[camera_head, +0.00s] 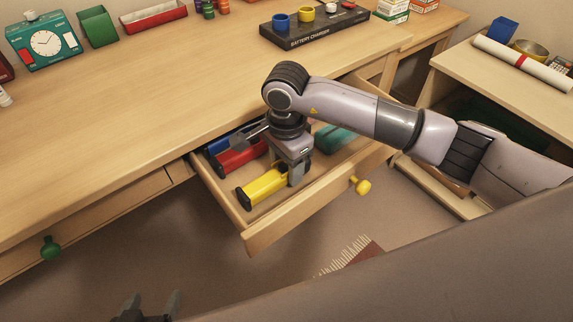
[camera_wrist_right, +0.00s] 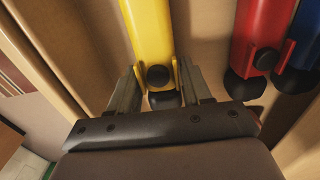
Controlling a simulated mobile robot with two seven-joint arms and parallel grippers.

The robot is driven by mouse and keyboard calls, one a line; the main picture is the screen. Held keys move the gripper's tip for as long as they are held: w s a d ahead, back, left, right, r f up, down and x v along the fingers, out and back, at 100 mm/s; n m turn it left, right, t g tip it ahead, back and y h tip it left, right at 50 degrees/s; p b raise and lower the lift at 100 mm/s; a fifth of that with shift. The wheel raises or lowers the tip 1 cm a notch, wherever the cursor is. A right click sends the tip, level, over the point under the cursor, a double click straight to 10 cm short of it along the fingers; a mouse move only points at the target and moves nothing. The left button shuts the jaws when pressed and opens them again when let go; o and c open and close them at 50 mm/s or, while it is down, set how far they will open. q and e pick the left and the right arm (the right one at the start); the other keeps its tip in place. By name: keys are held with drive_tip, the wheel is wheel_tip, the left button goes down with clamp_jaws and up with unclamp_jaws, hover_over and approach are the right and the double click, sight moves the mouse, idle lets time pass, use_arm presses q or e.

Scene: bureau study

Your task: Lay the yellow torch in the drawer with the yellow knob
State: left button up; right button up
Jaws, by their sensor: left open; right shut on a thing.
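The drawer (camera_head: 290,222) with the yellow knob (camera_head: 362,185) stands pulled out under the desk top. The yellow torch (camera_head: 262,186) is inside it, lengthwise near the front panel; whether it rests fully on the drawer floor I cannot tell. My right gripper (camera_head: 297,178) reaches down into the drawer and is shut on the torch near one end. In the right wrist view the torch (camera_wrist_right: 150,35) sits between the two fingers (camera_wrist_right: 158,88), its black end by the palm. My left gripper (camera_head: 147,306) is open and empty at the bottom left, away from the drawer.
A red torch (camera_head: 238,160) and a partly hidden blue torch (camera_head: 225,142) lie behind the yellow one. A teal object (camera_head: 335,138) is at the drawer's right. A drawer with a green knob (camera_head: 50,247) is shut. The battery charger (camera_head: 315,30) stands on the desk; its front is clear.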

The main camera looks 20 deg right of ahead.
drive_tip(key=shift+f, duration=0.2)
drive_tip(key=o, duration=1.2)
drive_tip(key=shift+r, duration=0.1)
drive_tip(key=shift+r, duration=0.2)
wheel_tip(320, 180, up, 12)
drive_tip(key=p, duration=0.1)
drive_tip(key=shift+f, duration=0.15)
